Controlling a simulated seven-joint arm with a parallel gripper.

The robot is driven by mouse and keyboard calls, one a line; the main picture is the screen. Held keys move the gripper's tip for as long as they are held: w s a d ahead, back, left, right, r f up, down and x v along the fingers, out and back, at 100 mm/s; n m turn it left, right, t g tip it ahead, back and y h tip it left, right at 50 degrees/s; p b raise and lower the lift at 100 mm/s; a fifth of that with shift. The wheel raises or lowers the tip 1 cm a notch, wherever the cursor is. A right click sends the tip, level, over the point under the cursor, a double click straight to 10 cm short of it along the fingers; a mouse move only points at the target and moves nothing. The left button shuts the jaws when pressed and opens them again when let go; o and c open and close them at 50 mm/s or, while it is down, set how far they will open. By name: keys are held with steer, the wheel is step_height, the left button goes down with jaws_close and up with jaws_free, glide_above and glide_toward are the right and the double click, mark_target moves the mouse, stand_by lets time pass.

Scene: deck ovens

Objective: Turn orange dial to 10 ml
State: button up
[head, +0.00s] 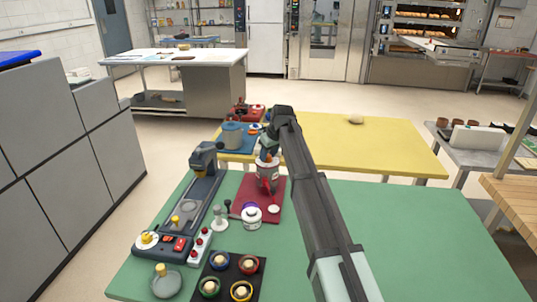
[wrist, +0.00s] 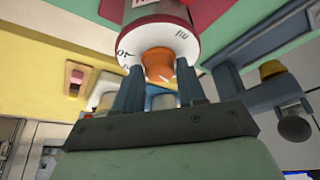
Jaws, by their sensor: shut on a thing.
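The orange dial (wrist: 158,62) sits at the centre of a white ring with dark markings, on the end of a white and dark red dispenser (wrist: 160,25). In the wrist view, the fingers of my gripper (wrist: 159,84) are closed on the dial, one at each side. Dark marks show on the ring at its left and right, too small to read surely. In the head view, the dispenser (head: 268,173) stands on a red mat (head: 277,194), with my gripper (head: 266,152) at its top. My arm hides part of the mat's right side.
The mat lies on a green table (head: 420,235). A white round pot (head: 252,216) stands near the dispenser. To the left are a dark grey device (head: 200,190) and a switch strip (head: 201,247). A black board (head: 230,278) holds several coloured rings. The table's right side is clear.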

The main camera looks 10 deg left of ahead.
steer(key=c, duration=0.5)
steer(key=shift+o, duration=0.2)
steer(key=shift+m, duration=0.3)
steer(key=m+t+h, duration=0.1)
steer(key=m, duration=0.2)
steer(key=shift+s+a, duration=0.1)
steer(key=shift+m+h, duration=0.7)
steer(key=shift+m, duration=1)
steer(key=o, duration=1)
steer(key=shift+r, duration=0.1)
